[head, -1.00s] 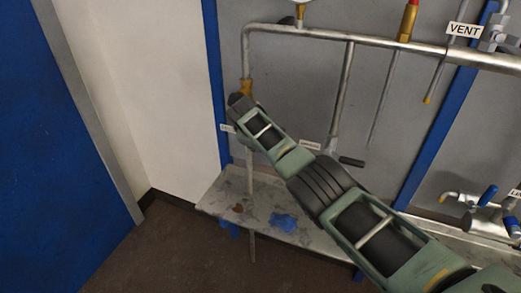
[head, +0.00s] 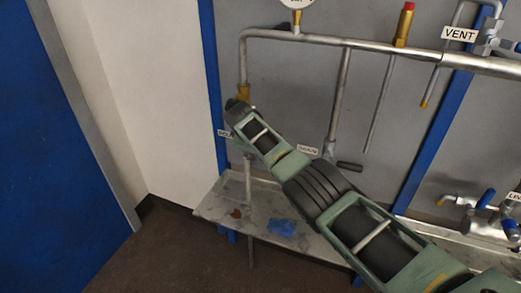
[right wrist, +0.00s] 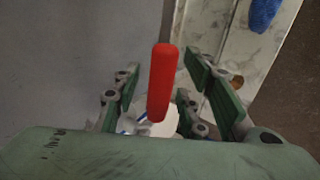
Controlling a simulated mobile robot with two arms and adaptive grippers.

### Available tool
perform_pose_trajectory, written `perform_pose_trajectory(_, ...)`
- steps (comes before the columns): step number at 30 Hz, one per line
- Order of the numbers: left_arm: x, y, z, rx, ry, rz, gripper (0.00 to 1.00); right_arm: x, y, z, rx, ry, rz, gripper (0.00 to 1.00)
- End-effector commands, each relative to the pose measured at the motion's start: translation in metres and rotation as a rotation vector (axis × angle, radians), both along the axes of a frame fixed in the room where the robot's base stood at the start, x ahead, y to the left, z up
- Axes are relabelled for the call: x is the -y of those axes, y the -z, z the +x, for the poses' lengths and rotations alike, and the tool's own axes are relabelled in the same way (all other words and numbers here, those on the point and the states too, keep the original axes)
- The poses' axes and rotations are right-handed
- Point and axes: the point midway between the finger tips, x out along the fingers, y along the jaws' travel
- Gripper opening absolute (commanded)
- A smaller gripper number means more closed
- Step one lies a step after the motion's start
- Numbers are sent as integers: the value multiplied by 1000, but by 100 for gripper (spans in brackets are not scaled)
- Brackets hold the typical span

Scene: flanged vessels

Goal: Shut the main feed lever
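A red lever handle (right wrist: 162,82) shows in the right wrist view, standing between the two green fingers of my right gripper (right wrist: 165,85). The fingers are open, with a gap on both sides of the handle. A round pale part with a blue mark (right wrist: 145,118) lies beneath its lower end, partly hidden by my gripper. In the head view my right arm reaches from the lower right to the left vertical pipe, and its end (head: 238,104) covers the valve there. The red handle is hidden in that view. My left gripper is not in view.
A horizontal pipe (head: 320,42) runs along the grey panel, with a gauge (head: 297,4), a red-tipped fitting (head: 404,25) and a VENT label (head: 460,34). A stained shelf (head: 215,208) with blue patches lies below. Blue-handled valves (head: 486,198) are at right. The floor at lower left is clear.

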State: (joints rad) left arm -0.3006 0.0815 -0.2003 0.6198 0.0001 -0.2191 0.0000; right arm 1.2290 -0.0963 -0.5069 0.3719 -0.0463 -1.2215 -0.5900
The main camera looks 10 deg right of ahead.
Motion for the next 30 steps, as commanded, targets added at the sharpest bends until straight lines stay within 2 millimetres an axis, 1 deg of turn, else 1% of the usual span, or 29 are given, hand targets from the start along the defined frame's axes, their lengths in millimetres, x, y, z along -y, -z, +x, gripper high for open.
perform_pose_trajectory(1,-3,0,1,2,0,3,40,0,0,0,0,0,0,39)
perform_pose_trajectory(6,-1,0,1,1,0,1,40,-3,-5,-2,0,-1,1,39)
perform_pose_trajectory(14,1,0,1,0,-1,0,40,-10,-24,-12,3,-1,0,39)
perform_pose_trajectory(27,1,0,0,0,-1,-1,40,-34,-83,-44,3,-1,0,39)
perform_pose_trajectory(30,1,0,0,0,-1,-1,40,-38,-92,-49,1,-1,0,39)
